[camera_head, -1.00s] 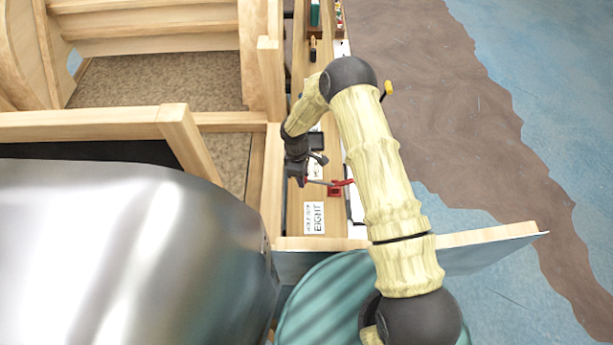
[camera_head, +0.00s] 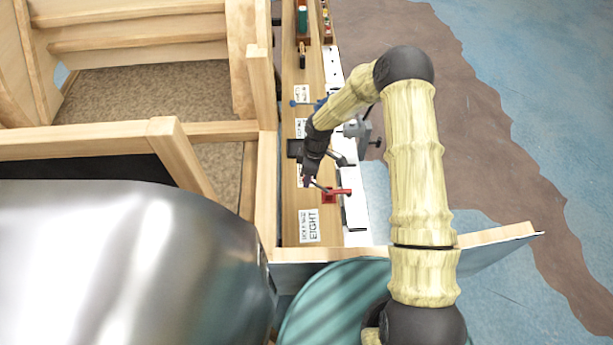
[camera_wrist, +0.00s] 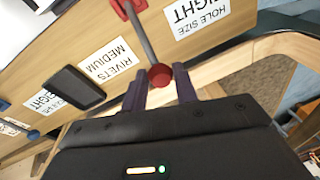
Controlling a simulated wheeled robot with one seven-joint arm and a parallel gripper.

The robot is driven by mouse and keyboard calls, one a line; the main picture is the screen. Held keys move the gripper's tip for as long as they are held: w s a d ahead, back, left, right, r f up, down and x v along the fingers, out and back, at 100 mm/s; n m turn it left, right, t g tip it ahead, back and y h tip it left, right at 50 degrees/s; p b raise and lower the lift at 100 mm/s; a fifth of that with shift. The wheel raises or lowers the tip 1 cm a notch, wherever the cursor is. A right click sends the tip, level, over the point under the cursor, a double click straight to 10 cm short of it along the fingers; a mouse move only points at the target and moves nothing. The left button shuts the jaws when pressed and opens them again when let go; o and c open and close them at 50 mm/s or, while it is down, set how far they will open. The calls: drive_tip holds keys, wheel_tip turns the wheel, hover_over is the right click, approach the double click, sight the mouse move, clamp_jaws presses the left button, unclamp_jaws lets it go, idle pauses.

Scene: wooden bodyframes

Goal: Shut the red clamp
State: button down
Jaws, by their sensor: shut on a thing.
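The red clamp (camera_head: 331,195) is fixed on the narrow wooden shelf, near the "EIGHT" label. In the wrist view its red body (camera_wrist: 128,8) is at the top edge, and a grey handle bar runs from it to a round red knob (camera_wrist: 160,75). My gripper (camera_head: 308,180) is just left of the clamp in the head view, at the handle's end. In the wrist view my gripper (camera_wrist: 160,86) has its two dark fingers on either side of the knob, shut on the handle end. The finger contact is partly hidden by the knob.
The "EIGHT" label (camera_head: 309,226) lies in front of the clamp. A dark block (camera_wrist: 76,88) sits beside the "RIVETS MEDIUM" label (camera_wrist: 108,60). A grey vise-like tool (camera_head: 362,132) stands at the shelf's right edge. A wooden frame (camera_head: 268,180) borders the left.

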drive_tip(key=shift+d+f, duration=0.15)
drive_tip(key=shift+d, duration=0.2)
drive_tip(key=c, duration=1.1)
unclamp_jaws()
drive_tip(key=shift+a, duration=0.1)
drive_tip(key=shift+w+r, duration=0.2)
drive_tip(key=shift+r, duration=0.35)
wheel_tip(320, 180, up, 16)
drive_tip(key=w+d+b, duration=0.1)
drive_tip(key=d+b, duration=0.1)
drive_tip(key=b, duration=0.1)
drive_tip(key=shift+w+d, duration=0.15)
drive_tip(key=shift+w, duration=0.25)
